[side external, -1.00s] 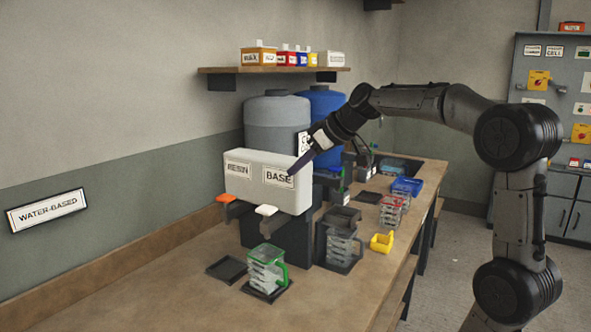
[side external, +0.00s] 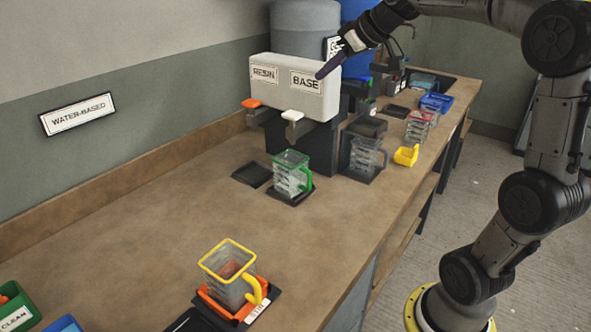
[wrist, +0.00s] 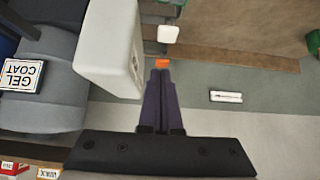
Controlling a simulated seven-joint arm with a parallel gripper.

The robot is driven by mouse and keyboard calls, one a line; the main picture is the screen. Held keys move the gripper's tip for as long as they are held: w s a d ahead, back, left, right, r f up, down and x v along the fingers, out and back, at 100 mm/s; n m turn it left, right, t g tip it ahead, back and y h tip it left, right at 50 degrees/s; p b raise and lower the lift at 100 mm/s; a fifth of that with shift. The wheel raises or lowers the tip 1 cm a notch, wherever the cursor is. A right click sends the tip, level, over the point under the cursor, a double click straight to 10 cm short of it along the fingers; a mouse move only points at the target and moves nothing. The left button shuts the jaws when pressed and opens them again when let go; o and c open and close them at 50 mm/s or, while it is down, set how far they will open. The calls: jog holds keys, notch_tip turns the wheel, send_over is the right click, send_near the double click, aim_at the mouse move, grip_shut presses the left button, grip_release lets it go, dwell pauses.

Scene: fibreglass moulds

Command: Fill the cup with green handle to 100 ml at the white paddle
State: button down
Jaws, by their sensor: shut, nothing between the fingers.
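The clear cup with green handle (side external: 291,172) stands upright on a dark pad in the side external view, below the white paddle (side external: 292,116). I cannot tell how much liquid is in it. The white paddle sticks out under the BASE end of a white dispenser (side external: 280,85) and also shows in the wrist view (wrist: 168,34). My gripper (side external: 320,75) is shut and empty, its dark fingers pointing down by the BASE label, above the white paddle. In the wrist view, the closed fingertips (wrist: 160,72) are beside the dispenser.
An orange paddle (side external: 251,103) is left of the white one. A yellow-handled cup (side external: 230,274) stands on an orange base in front. A clear grey-handled cup (side external: 367,157) and a yellow bin (side external: 405,155) are to the right. The bench middle (side external: 170,215) is clear.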

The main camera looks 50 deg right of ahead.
jog(key=a+r, duration=0.1)
jog(key=w+a+r, duration=0.1)
jog(key=a, duration=0.1)
jog(key=shift+w, duration=0.1)
dwell(0.3)
send_over(289, 116)
notch_tip(289, 116, down, 7)
jog(key=shift+w+f, duration=0.15)
jog(key=shift+f, duration=0.05)
notch_tip(289, 116, down, 2)
jog(key=shift+f, duration=0.15)
jog(key=shift+d+f, duration=0.1)
jog(key=shift+f, duration=0.6)
